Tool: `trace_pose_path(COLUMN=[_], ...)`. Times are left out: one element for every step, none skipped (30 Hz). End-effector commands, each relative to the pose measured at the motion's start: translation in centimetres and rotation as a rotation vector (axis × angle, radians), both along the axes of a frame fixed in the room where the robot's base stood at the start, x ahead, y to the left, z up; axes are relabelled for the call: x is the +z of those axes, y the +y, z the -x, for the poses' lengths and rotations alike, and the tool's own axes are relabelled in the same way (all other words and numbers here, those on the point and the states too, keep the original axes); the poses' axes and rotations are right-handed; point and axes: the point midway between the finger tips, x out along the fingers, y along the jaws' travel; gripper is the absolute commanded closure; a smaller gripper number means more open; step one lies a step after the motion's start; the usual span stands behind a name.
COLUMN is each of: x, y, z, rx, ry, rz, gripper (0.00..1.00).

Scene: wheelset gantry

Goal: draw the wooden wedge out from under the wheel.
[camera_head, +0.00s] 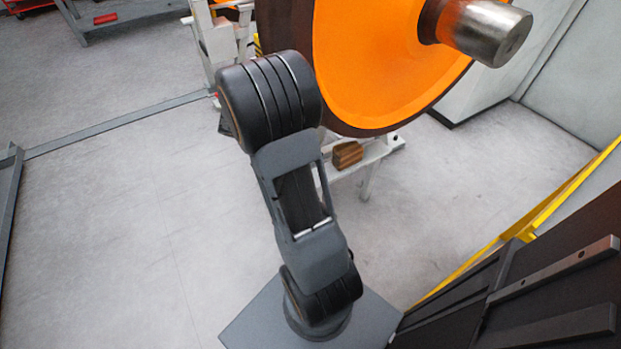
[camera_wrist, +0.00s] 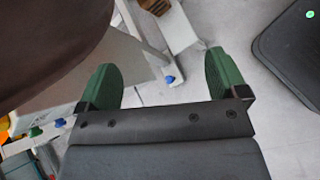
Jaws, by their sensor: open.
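The wooden wedge (camera_head: 347,154) is a small brown striped block on a white stand beam, at the lower edge of the wheel (camera_head: 390,55). The wheel has an orange face, a dark rim and a steel axle end. In the wrist view the wedge (camera_wrist: 154,6) shows partly at the top edge, and the dark wheel (camera_wrist: 50,40) fills the upper left. My gripper (camera_wrist: 162,78) has two green fingers spread wide with nothing between them. The wedge lies ahead of the fingertips, apart from them. In the head view my arm hides the gripper.
The white stand (camera_head: 375,152) carries the wheel; its frame also shows between my fingers in the wrist view. A grey rail (camera_head: 120,124) crosses the floor at left. A yellow bar (camera_head: 560,200) and dark panels stand at right. The floor at left is clear.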

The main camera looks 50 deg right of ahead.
Motion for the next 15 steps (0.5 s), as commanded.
trace_pose_path(x=[-5.1, -6.6, -8.6, -9.9, -11.2, -12.7, -13.7, -14.7, -15.8, -16.5, -17.1, -17.8, -18.2, -18.5, -19.0], y=[-2.1, -3.2, -4.6, -5.5, -6.4, -7.4, -8.1, -8.7, -9.4, -9.9, -10.3, -10.7, -11.0, -11.3, -11.6], z=[-0.2, -0.4, -0.6, -0.6, -0.8, -0.8, -0.9, -0.9, -1.0, -1.0, -1.0, -1.1, -1.0, -1.0, -1.0], rx=[0.033, 0.057, 0.09, 0.11, 0.132, 0.157, 0.175, 0.191, 0.211, 0.223, 0.233, 0.246, 0.254, 0.261, 0.267], ry=[0.085, 0.132, 0.191, 0.231, 0.27, 0.316, 0.349, 0.377, 0.41, 0.432, 0.451, 0.472, 0.485, 0.497, 0.509], rz=[0.03, 0.048, 0.07, 0.085, 0.097, 0.114, 0.124, 0.132, 0.142, 0.147, 0.153, 0.16, 0.163, 0.166, 0.168], gripper=[0.08, 0.08, 0.08, 0.08, 0.08, 0.08, 0.08, 0.08, 0.08, 0.08, 0.08, 0.08, 0.08, 0.08, 0.08])
